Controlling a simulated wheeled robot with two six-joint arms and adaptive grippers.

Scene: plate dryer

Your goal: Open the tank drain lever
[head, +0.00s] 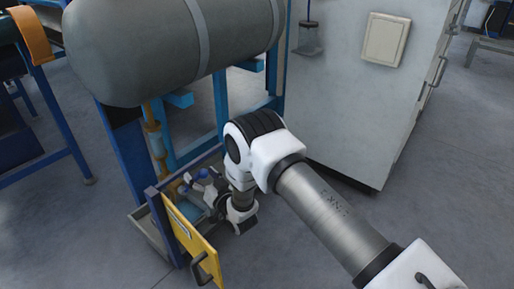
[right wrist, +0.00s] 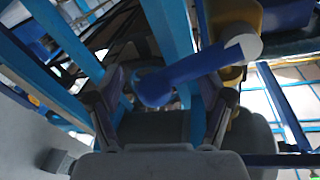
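The large grey tank (head: 165,45) lies on its blue frame (head: 222,105). A blue lever (right wrist: 195,69) with a pale end shows in the right wrist view, running from between my fingers up to the right. My right gripper (head: 197,186) is down below the tank, partly hidden by my own arm in the head view. In the right wrist view its two fingers (right wrist: 165,90) are spread apart on either side of the lever's lower left part. I cannot tell whether a finger touches it. My left gripper is not in view.
A yellow panel (head: 188,240) with a dark handle stands open in front of the low tray (head: 150,232). A yellow pipe (head: 154,128) comes down from the tank. A grey cabinet (head: 345,100) stands to the right. Floor at front left is clear.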

